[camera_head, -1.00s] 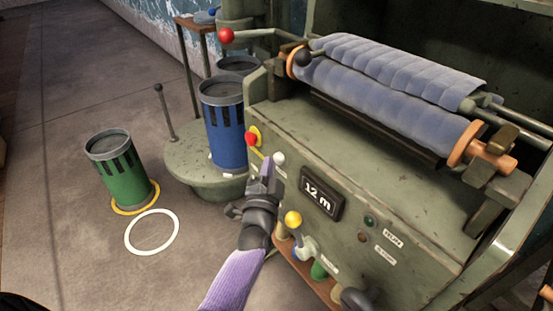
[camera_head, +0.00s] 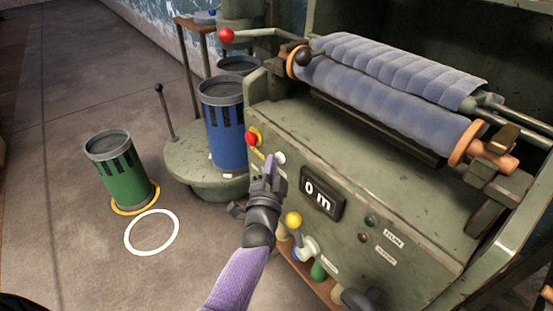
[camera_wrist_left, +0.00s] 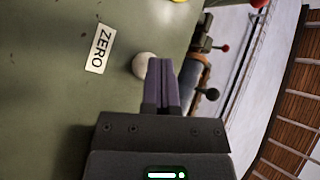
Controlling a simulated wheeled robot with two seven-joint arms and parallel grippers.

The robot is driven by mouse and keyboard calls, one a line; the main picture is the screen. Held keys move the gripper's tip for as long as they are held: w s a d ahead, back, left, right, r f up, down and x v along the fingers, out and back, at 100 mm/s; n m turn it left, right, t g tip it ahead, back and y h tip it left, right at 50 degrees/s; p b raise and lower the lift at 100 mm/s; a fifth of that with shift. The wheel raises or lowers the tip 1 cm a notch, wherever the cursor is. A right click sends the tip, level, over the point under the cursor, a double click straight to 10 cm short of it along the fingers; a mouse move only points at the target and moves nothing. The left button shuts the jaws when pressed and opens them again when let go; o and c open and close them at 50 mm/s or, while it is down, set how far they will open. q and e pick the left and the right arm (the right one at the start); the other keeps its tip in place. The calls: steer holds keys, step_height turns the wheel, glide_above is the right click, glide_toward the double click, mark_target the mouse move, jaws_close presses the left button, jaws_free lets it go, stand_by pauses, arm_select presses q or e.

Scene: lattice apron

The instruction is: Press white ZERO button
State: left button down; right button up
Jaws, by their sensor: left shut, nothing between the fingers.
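The white ZERO button (camera_head: 280,158) is on the sloped green front of the machine, left of the display (camera_head: 322,199), which reads 0 m. My left gripper (camera_head: 269,167) is shut and empty, its fingertips just beside the button. In the left wrist view the white button (camera_wrist_left: 143,65) shows partly behind my shut purple fingers (camera_wrist_left: 163,70). The ZERO label (camera_wrist_left: 100,48) is to its left there. I cannot tell whether the fingertips touch the button. My right gripper is not in view.
A red button on a yellow base (camera_head: 252,138) is close by on the left. A yellow-knobbed lever (camera_head: 293,219) stands below the display. Blue (camera_head: 224,125) and green (camera_head: 121,172) canisters stand at left. Blue quilted rolls (camera_head: 395,85) lie on top of the machine.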

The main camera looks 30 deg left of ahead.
arm_select(q)
steer(key=shift+s+a+p, duration=0.3)
steer(key=shift+s+p, duration=0.25)
steer(key=shift+s, duration=0.25)
steer(key=s+p, duration=0.1)
steer(key=s+a, duration=0.1)
steer(key=s, duration=0.1)
steer(key=s+a+p, duration=0.1)
steer(key=shift+s+p, duration=0.3)
stand_by(0.5)
